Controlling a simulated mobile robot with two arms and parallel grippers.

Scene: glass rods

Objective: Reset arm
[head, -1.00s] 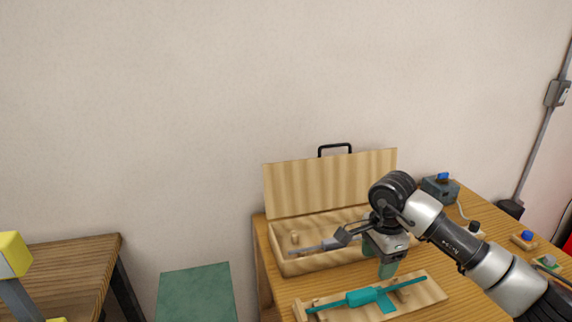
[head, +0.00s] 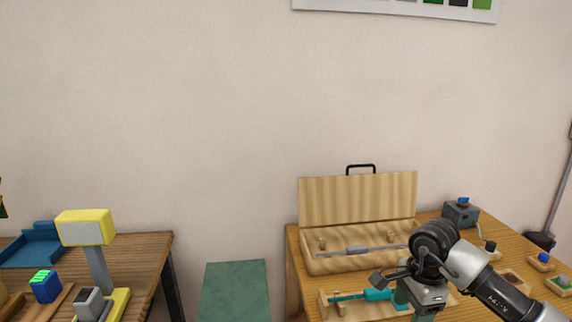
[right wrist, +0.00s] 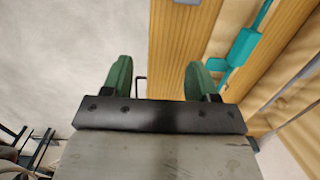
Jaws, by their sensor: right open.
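My right gripper (head: 402,305) is at the lower right of the head view, beside the right part of a teal tool (head: 378,295). Its arm hides part of that tool and its wooden holder (head: 338,311). In the right wrist view the two green fingers stand apart with nothing between them (right wrist: 158,75); the teal tool (right wrist: 244,46) lies off to their right. My left gripper is not in view.
An open wooden case (head: 358,203) with a grey rod (head: 362,250) stands behind my right gripper on the wooden table (head: 484,262). A grey-blue device (head: 460,213) and small blocks are at right. A second table (head: 150,254) at left holds a yellow-topped stand (head: 86,222).

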